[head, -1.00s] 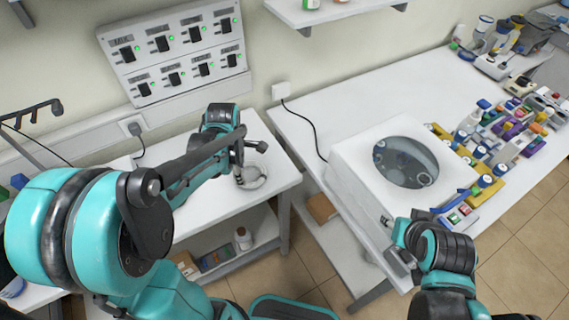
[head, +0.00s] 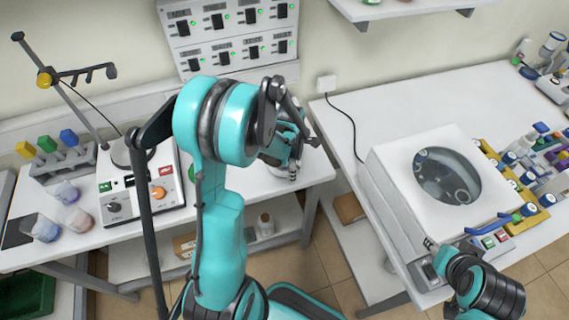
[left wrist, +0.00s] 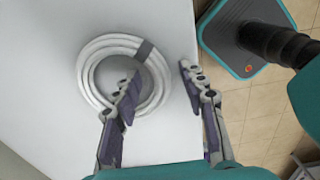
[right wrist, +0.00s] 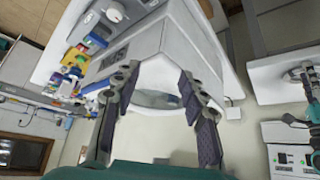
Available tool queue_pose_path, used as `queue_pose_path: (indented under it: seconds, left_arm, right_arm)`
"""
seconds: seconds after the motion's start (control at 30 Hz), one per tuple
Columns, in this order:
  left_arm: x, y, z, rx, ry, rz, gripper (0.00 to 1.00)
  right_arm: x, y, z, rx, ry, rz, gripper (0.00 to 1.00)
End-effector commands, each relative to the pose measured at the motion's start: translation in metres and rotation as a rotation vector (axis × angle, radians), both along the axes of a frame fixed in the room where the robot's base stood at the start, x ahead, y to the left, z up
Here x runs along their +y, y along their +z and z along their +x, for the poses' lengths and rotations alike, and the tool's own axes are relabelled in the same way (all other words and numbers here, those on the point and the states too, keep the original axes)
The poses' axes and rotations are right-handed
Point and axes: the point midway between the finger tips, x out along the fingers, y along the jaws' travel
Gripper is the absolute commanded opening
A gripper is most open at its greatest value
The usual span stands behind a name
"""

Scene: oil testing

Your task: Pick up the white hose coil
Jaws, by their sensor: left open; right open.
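The white hose coil (left wrist: 86,72) lies flat on a white table in the left wrist view, bound by a dark grey band. My left gripper (left wrist: 160,75) is open above its right side. One finger overlaps the ring's right part in the picture; the other is beyond its outer edge, over the table. I cannot tell the height gap. In the head view my left gripper (head: 294,165) is over the small white table, and my arm mostly hides the coil. My right gripper (right wrist: 158,73) is open and empty near the white box-shaped machine (right wrist: 160,60).
In the head view, a device with knobs (head: 145,185), a rack with coloured caps (head: 65,160) and small beakers stand on the left. The white machine with a round window (head: 405,170) and several bottles stand on the right table. A switch panel (head: 230,35) is on the wall.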

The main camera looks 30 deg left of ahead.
Motion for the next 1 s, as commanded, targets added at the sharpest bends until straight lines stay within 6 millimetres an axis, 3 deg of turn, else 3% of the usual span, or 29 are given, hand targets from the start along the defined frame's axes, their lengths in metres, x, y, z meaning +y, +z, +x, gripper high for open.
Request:
queue_pose_path:
  seconds: [0.17,0.3,0.33,0.77,1.0]
  left_arm:
    - [0.000,0.001,0.000,0.000,0.000,0.000,0.39]
    - [0.000,0.001,0.000,0.000,-0.001,0.000,0.03]
    - [0.000,0.001,0.000,0.000,-0.001,0.000,0.00]
    - [0.000,0.006,0.000,0.000,-0.001,0.000,0.00]
    - [0.000,0.041,0.000,0.000,-0.001,0.000,0.00]
  right_arm:
    - [0.000,0.001,0.000,0.000,0.000,0.000,0.42]
    - [0.000,0.001,0.000,0.000,0.000,0.000,0.42]
    - [0.000,0.001,0.000,0.000,0.000,0.000,0.42]
    - [0.000,0.002,0.000,0.000,0.000,0.000,0.42]
    - [0.000,0.014,0.000,0.000,0.000,0.000,0.42]
